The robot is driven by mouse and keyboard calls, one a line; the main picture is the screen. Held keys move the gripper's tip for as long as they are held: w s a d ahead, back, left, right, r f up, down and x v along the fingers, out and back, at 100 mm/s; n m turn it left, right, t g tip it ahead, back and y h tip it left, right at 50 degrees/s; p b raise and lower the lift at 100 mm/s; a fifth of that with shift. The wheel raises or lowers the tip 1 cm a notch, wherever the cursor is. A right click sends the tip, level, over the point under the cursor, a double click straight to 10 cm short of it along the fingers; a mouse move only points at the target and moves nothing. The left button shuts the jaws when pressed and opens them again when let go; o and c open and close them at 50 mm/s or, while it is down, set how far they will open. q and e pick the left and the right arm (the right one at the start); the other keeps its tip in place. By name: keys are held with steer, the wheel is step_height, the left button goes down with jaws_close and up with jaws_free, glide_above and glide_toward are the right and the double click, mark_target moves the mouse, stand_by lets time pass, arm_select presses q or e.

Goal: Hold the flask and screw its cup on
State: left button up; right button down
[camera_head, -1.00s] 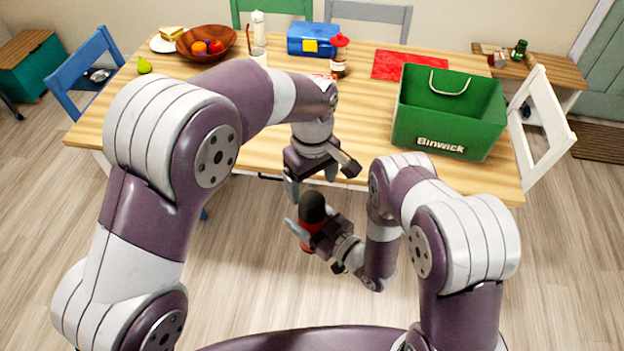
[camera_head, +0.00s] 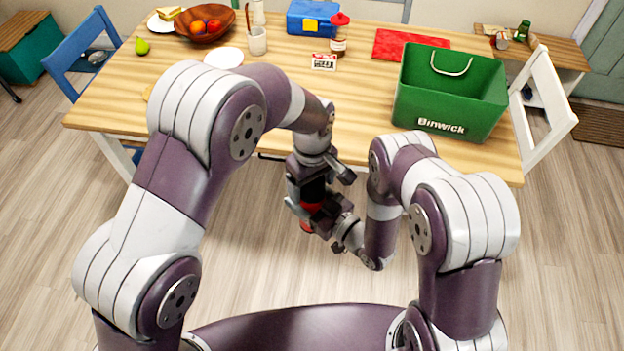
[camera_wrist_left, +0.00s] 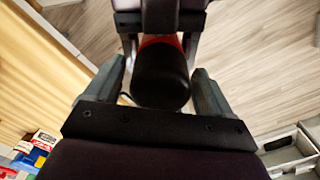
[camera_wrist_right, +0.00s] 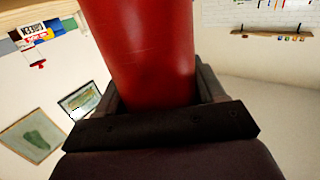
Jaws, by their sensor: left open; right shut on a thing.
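The flask is red (camera_head: 306,228) with a black cup (camera_wrist_left: 162,75) on its top end. It is held upright or nearly so in front of the table. My right gripper (camera_head: 322,214) is shut on the red body, which fills the right wrist view (camera_wrist_right: 150,50) between the fingers. My left gripper (camera_head: 313,190) is above the right one, at the cup. In the left wrist view its fingers are open on either side of the cup, with small gaps. Whether the cup's thread is engaged cannot be seen.
The wooden table (camera_head: 240,100) lies just beyond my grippers. A green Binwick box (camera_head: 448,100) stands at its right front. The floor nearer me is clear.

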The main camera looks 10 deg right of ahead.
arm_select(q)
steer(key=c, duration=1.1)
steer(key=m, duration=0.6)
steer(key=shift+m, duration=0.3)
steer(key=o, duration=1.2)
steer(key=shift+r, duration=0.1)
step_height(320, 180, up, 4)
steer(key=shift+r, duration=0.15)
steer(key=shift+o, duration=1.1)
